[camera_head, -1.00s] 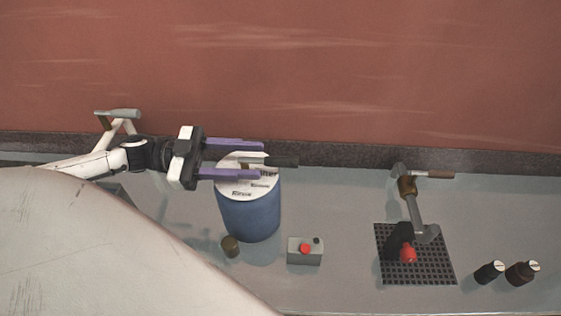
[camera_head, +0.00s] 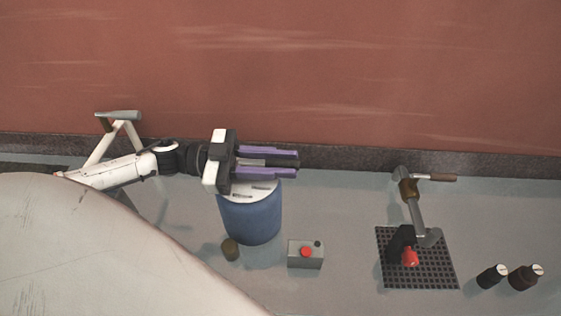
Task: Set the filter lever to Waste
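A blue drum (camera_head: 250,218) with a white labelled top (camera_head: 247,190) stands on the bench left of the middle. Its filter lever, a dark bar over the top, is now mostly hidden by my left gripper (camera_head: 297,162). The two purple fingers lie level above the drum, pointing right, one on each side of the lever's line. The labels are partly covered, and I cannot read which one the lever points at. My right gripper is not in view.
A grey box with a red button (camera_head: 305,254) and a small brown cylinder (camera_head: 230,249) sit in front of the drum. A metal device with a handle (camera_head: 412,205) stands by a black grid (camera_head: 430,270). Two dark bottles (camera_head: 508,277) are at the right.

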